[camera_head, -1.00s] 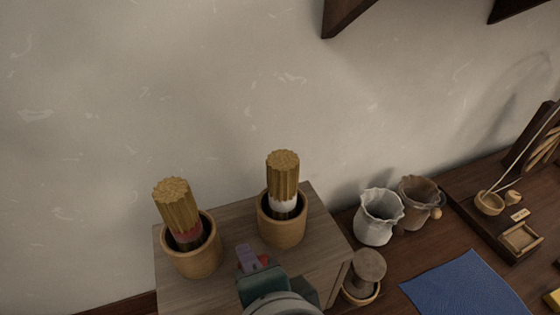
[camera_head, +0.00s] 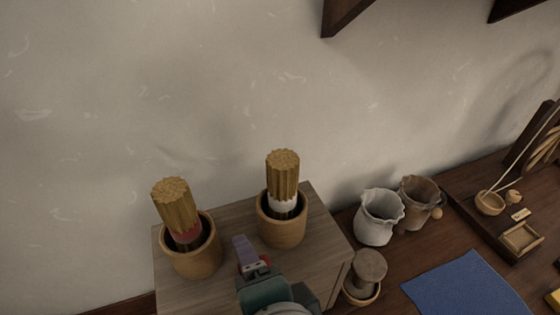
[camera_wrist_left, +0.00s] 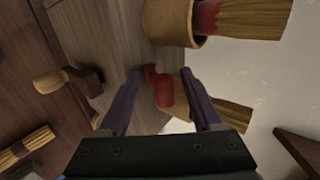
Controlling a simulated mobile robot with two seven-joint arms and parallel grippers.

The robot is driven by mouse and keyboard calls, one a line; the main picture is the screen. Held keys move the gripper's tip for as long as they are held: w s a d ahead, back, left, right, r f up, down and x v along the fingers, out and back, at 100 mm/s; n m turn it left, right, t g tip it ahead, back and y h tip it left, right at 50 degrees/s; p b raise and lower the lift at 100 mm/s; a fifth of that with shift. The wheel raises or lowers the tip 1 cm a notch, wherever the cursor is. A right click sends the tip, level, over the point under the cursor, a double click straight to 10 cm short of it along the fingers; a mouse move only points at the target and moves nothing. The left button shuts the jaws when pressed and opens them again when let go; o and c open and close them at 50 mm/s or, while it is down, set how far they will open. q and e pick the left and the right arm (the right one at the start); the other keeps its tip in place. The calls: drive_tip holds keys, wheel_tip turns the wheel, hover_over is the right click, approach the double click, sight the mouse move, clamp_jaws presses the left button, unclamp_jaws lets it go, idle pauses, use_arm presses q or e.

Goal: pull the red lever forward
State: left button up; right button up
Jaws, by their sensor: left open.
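A short red piece, which I take for the red lever (camera_wrist_left: 163,92), shows between the two fingers in the left wrist view. A small bit of red beside my gripper shows in the head view (camera_head: 266,259). My left gripper (camera_wrist_left: 161,78) is open, one finger on each side of the red piece. I cannot tell whether either finger touches it. In the head view my left gripper (camera_head: 253,258) is over the front of the wooden box (camera_head: 222,217) and hides most of the red piece. My right gripper is in neither view.
Two wooden pots with bundled brushes, one red-banded (camera_head: 192,258) and one white-banded (camera_head: 282,222), stand on the box. To the right are a small stacked wooden piece (camera_head: 369,268), a grey crumpled jar (camera_head: 378,222), a brown jar (camera_head: 417,196) and a blue cloth (camera_head: 468,287).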

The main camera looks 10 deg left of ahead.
use_arm(q)
drive_tip(key=p+v, duration=0.1)
drive_tip(key=v, duration=0.9)
drive_tip(key=shift+d, duration=0.1)
